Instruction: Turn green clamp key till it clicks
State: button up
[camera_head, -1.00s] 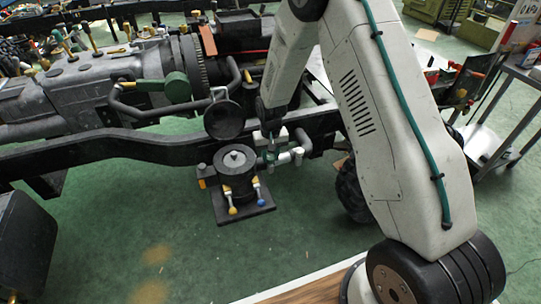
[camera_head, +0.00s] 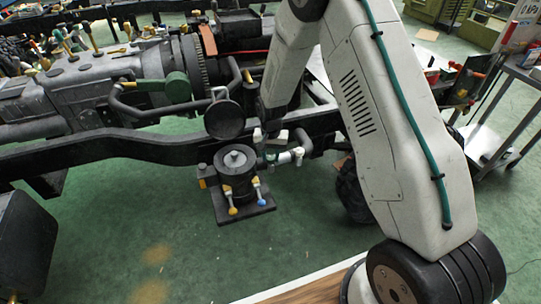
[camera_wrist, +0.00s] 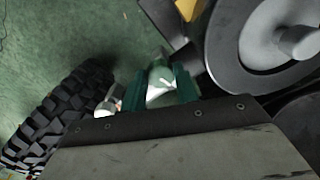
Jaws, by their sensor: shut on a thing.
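The round dark pot-like fixture (camera_head: 236,171) stands on a black base plate (camera_head: 259,207) beside the frame rail in the head view. My gripper (camera_head: 269,152) is at its right side, pointing down. In the wrist view, the two green fingers of my gripper (camera_wrist: 161,88) are closed around the clamp key (camera_wrist: 159,76), which shows as a pale green piece between them. The fingers and wrist hide much of the key, so its turned angle is hard to tell. The fixture's round top (camera_wrist: 268,45) fills the upper right of the wrist view.
A raised round lid (camera_head: 224,119) stands behind the fixture. A yellow-handled lever (camera_head: 233,209) and a blue-tipped lever (camera_head: 261,202) hang at its front. The black chassis rail (camera_head: 100,148) runs behind. A tyre (camera_wrist: 60,112) is at left in the wrist view. Green floor in front is clear.

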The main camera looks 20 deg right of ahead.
aim_at(271, 158)
jog(key=o, duration=1)
notch_tip(271, 158, up, 8)
jog(key=shift+f, duration=0.1)
jog(key=s+d+r+n, duration=0.1)
jog(key=s+r, duration=0.9)
jog(key=s, duration=0.2)
jog(key=s+d+r+n+t, duration=0.1)
jog(key=s+r+n, duration=0.1)
jog(key=s+r, duration=0.8)
jog(key=s+d+r+n, duration=0.1)
jog(key=s+r+n, duration=0.1)
jog(key=s+r, duration=0.8)
jog(key=shift+s, duration=2.75)
